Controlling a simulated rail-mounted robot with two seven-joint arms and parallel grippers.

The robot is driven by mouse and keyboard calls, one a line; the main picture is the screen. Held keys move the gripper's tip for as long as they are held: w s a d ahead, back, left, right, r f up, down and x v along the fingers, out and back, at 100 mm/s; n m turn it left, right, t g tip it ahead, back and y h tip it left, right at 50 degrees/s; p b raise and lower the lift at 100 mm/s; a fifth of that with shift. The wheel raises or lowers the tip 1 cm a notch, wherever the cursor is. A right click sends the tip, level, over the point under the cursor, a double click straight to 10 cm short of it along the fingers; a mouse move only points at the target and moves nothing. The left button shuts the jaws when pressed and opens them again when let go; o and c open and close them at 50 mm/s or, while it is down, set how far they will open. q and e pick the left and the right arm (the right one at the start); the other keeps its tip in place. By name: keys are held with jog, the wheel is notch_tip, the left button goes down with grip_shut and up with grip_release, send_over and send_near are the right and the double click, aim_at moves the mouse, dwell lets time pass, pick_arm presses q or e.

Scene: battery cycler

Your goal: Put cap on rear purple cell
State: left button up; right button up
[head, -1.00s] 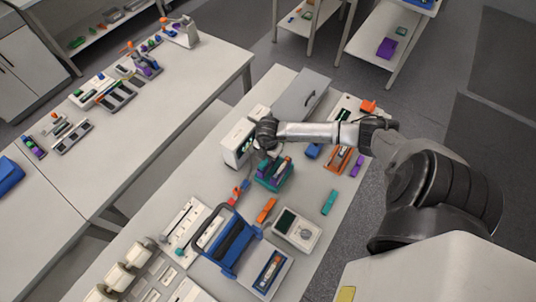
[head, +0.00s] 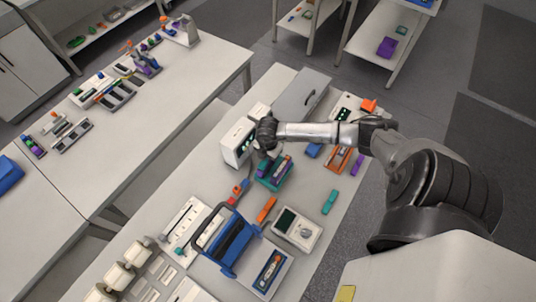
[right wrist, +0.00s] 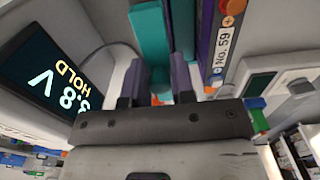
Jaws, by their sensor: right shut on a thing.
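My right gripper (head: 263,150) hangs beside the white instrument box, just behind the teal holder (head: 274,178). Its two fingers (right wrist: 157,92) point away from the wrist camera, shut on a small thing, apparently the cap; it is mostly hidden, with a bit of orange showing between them. The teal holder carries upright cells with purple sides. In the right wrist view a purple cell (right wrist: 208,25) labelled "No. 59" stands right of the fingers, next to teal parts of the holder. I cannot tell which cell is the rear one. The left gripper is out of view.
The white instrument (head: 236,143) stands close left of the gripper; its display (right wrist: 52,75) reads about 3.8 V HOLD. A grey case (head: 301,95) is behind. A blue carrier (head: 227,240), an orange block (head: 266,209) and a meter (head: 297,229) lie in front.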

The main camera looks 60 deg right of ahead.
dwell(0.3)
jog(key=o, duration=1)
jog(key=o, duration=0.5)
jog(key=shift+c, duration=0.2)
jog(key=shift+r, duration=0.1)
jog(key=shift+r+p, duration=0.55)
jog(key=shift+p, duration=0.05)
jog(key=shift+r+p, duration=1.8)
jog(key=shift+r, duration=0.15)
jog(key=shift+r+p, duration=0.9)
jog(key=shift+r, duration=0.05)
